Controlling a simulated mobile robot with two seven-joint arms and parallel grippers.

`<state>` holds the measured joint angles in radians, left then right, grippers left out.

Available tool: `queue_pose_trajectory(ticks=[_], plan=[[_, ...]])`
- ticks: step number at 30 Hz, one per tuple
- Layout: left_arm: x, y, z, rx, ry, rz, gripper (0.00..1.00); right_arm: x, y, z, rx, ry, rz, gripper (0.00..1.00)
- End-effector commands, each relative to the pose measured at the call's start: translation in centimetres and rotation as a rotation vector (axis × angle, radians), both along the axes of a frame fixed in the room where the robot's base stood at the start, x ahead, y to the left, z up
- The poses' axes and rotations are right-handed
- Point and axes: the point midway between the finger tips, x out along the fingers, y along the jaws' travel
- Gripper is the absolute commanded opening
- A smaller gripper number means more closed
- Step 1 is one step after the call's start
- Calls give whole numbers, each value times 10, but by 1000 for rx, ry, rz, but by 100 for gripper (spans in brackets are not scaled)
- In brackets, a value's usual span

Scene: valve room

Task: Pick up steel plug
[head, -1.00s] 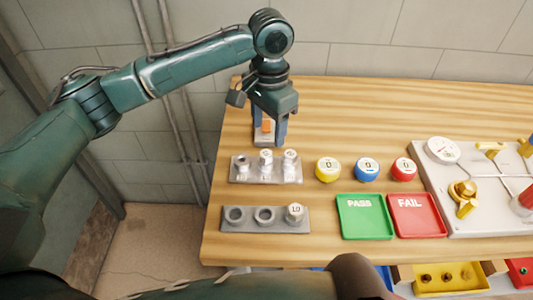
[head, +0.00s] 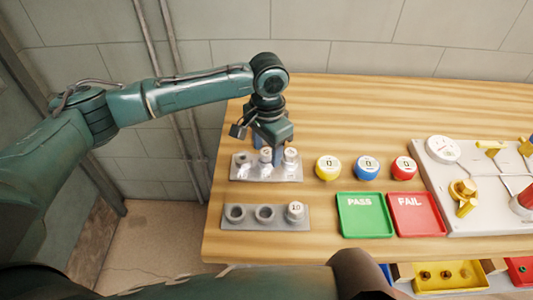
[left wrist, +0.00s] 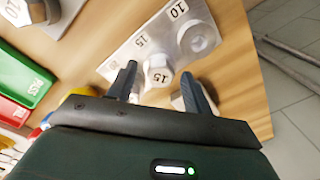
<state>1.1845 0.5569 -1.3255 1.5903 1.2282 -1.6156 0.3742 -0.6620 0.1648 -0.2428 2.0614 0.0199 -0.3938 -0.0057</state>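The back grey rack (head: 240,178) holds two upright steel plugs, one in the middle (head: 266,156) and one at the right (head: 290,154); its left socket is empty. In the left wrist view, a steel plug marked 15 (left wrist: 158,72) stands between the fingers of my left gripper (left wrist: 159,80), with gaps visible on both sides. My left gripper (head: 268,148) points down at the rack's middle, open; its fingertips are partly hidden in the head view. My right gripper is not in view.
A front rack (head: 250,224) has two empty sockets and a plug marked 10 (head: 295,211). Yellow (head: 327,168), blue (head: 367,169) and red (head: 404,168) buttons stand to the right, behind green PASS (head: 365,230) and red FAIL (head: 417,230) trays.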

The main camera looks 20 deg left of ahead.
Motion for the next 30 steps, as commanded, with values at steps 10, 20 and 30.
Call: queue_pose_trajectory(ticks=[10,20,30], plan=[[0,0,1,0,0,0,22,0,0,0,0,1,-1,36],[0,0,1,-1,-1,0,1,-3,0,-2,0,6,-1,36],[1,-1,36,-2,-5,1,1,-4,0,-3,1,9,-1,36]])
